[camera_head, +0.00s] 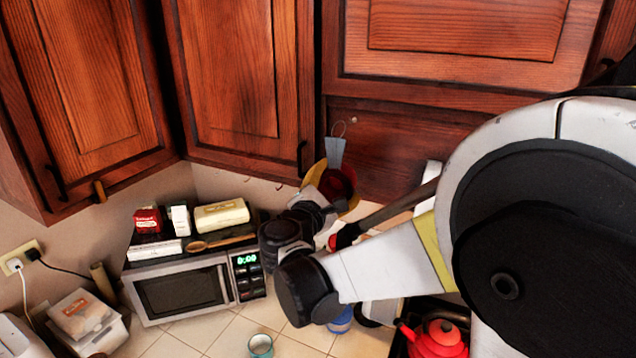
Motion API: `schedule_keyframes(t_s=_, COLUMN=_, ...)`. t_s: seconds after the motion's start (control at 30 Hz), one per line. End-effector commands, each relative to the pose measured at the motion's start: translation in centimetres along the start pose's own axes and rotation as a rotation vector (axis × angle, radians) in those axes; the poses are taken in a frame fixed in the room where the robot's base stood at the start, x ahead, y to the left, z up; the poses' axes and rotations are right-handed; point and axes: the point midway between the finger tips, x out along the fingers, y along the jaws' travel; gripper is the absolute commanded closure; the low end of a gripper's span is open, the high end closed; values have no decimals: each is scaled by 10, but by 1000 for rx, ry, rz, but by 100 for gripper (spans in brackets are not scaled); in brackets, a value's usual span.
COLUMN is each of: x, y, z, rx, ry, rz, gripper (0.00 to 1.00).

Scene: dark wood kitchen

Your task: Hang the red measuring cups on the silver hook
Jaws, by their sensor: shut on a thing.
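The measuring cups (338,186) show near the middle of the view, below the cabinets. They form a nested set with a dark red bowl, a yellow one around it and a grey-blue handle pointing up. A thin ring (338,129) stands at the top of the handle. My gripper (322,197) is at the lower left of the cups and shut on them; its fingertips are mostly hidden. Small hooks (279,187) show faintly under the cabinet edge, left of the cups. A small light knob or hook (354,120) is on the wood panel right of the ring. I cannot tell which is the silver hook.
Wooden cabinets (240,70) stand close above and behind the cups. A microwave (185,290) with boxes and a wooden spoon (220,243) on top stands left. A teal cup (260,345) and red kettle (438,340) are below. My arm covers the right side.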

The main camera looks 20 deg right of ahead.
Motion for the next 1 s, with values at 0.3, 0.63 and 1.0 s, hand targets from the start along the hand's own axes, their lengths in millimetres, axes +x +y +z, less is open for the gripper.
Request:
schedule_keyframes(t_s=0.3, x=22, y=0, z=1, rx=0, ry=-1, rz=-1, gripper=61)
schedule_keyframes(t_s=0.63, x=44, y=0, z=1, rx=0, ry=-1, rz=-1, gripper=61)
schedule_keyframes(t_s=1.0, x=62, y=-6, z=-5, rx=0, ry=0, rz=0, gripper=61)
